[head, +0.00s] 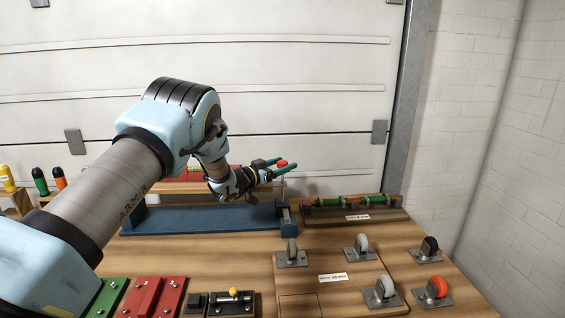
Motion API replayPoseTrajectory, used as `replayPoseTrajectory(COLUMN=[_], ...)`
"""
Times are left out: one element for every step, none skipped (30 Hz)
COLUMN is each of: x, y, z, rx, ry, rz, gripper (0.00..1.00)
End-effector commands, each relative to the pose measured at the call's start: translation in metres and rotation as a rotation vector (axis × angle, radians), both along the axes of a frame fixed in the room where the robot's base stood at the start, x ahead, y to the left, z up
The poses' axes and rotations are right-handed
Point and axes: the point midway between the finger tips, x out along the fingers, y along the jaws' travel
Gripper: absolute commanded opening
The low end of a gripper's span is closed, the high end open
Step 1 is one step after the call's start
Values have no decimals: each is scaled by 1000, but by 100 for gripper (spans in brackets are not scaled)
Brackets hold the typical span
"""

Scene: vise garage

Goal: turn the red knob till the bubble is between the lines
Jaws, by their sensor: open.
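A red knob (282,163) stands on a thin upright post at the right end of a blue stand (205,219). My gripper (277,167) is open, with its two fingers at the knob, one on either side of it in this view. I cannot tell whether they touch it. A red bar (196,175) lies above the stand, mostly hidden behind my arm. The bubble and its lines cannot be made out; my wrist covers part of that area.
A wooden rack (355,213) with a green and orange bar stands right of the stand. Several caster wheels (386,288) on plates sit at front right. Red and green blocks and a yellow-knobbed black latch (231,302) sit at the front. Bottles stand at far left.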

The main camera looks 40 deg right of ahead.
Motion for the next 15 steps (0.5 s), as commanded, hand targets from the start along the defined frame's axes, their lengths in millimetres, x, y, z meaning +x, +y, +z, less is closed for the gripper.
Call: replayPoseTrajectory(x=[0, 0, 0, 0, 0, 0, 0, 0, 0, 0, 0, 0, 0, 0, 0], y=[-1, -2, -2, -2, -2, -2, -2, -2, -1, -1, -1, -1, -1, -1, -1], z=[0, 0, 0, 0, 0, 0, 0, 0, 0, 0, 0, 0, 0, 0, 0], rx=[0, 0, -1, -1, -1, 0, 0, 0, 0, 0, 0, 0, 0, 0, 0], ry=[-1, -1, -1, 0, 0, 0, 0, 0, 0, 0, 0, 0, 0, 0, 0], rz=[0, 0, 0, 0, 0, 0, 1, 1, 1, 1, 1, 1, 1, 1, 1], gripper=[74, 74, 74, 74, 74, 74, 74, 74, 71, 67, 64, 59, 56, 53, 48])
